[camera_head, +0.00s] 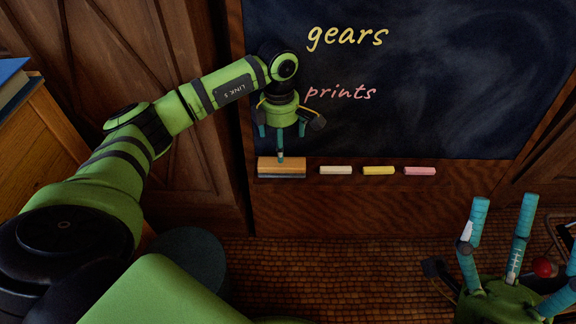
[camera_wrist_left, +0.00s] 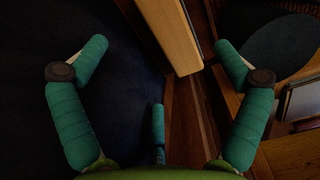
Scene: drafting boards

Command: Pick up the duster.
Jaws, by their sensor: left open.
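The duster (camera_head: 281,167) has a wooden top and a dark underside. It lies at the left end of the chalk ledge below the blackboard. My left gripper (camera_head: 282,135) points down just above it, open and empty, with one finger in front of the duster's top in this view. In the left wrist view the duster's wooden back (camera_wrist_left: 168,32) shows at the top, between the two spread outer fingers. Whether any finger touches it I cannot tell. My right gripper (camera_head: 503,205) is at the lower right, fingers spread upward, open and empty.
White (camera_head: 336,170), yellow (camera_head: 379,170) and pink (camera_head: 420,171) chalks lie on the ledge to the right of the duster. The blackboard (camera_head: 450,100) stands close behind my left gripper. A wooden cabinet with a blue book (camera_head: 12,70) is at the far left.

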